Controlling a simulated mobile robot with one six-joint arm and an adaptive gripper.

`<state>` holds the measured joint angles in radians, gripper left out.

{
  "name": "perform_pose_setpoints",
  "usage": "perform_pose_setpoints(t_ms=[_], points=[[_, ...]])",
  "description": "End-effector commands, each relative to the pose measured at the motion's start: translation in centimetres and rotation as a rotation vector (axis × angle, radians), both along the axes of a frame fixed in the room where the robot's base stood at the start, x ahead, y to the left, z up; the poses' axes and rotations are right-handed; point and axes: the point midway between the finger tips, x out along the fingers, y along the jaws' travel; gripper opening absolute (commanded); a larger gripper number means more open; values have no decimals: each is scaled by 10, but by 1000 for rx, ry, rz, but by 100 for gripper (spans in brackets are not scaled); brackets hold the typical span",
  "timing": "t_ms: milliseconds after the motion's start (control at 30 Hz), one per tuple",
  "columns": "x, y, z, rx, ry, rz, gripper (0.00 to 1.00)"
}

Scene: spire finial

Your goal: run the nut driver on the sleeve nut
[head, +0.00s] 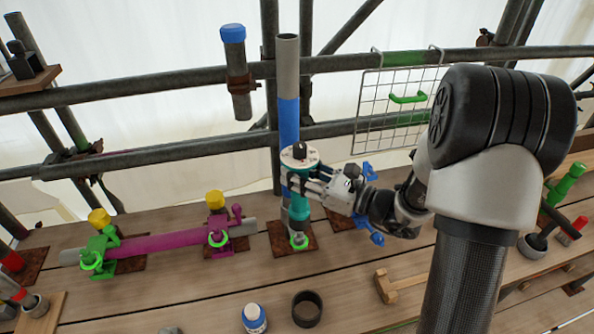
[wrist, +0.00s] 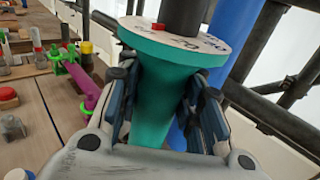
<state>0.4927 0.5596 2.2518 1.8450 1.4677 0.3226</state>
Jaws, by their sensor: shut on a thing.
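The teal nut driver (head: 299,211), with a white marked disc (head: 299,157) and a dark knob on top, stands upright in front of a blue and grey post. My gripper (head: 301,186) is shut around its body just below the disc. In the wrist view the driver (wrist: 164,105) sits between both finger pads. A bright green fitting (head: 299,241) shows at the driver's lower end, above a brown plate (head: 280,246) on the planks. I cannot tell whether this fitting is the sleeve nut or whether the driver touches it.
The blue post (head: 288,112) rises close behind the driver. A magenta tube (head: 160,243) in green and magenta clamps lies to the left. A blue-capped bottle (head: 254,318) and a dark cup (head: 307,308) stand in front. Scaffold rails cross behind. Planks between are clear.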

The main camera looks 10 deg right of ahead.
Motion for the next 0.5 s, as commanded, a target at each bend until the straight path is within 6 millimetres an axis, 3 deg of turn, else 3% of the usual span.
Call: perform_pose_setpoints(t_ms=[500], points=[[0,0,-38,1,-6,0,0]])
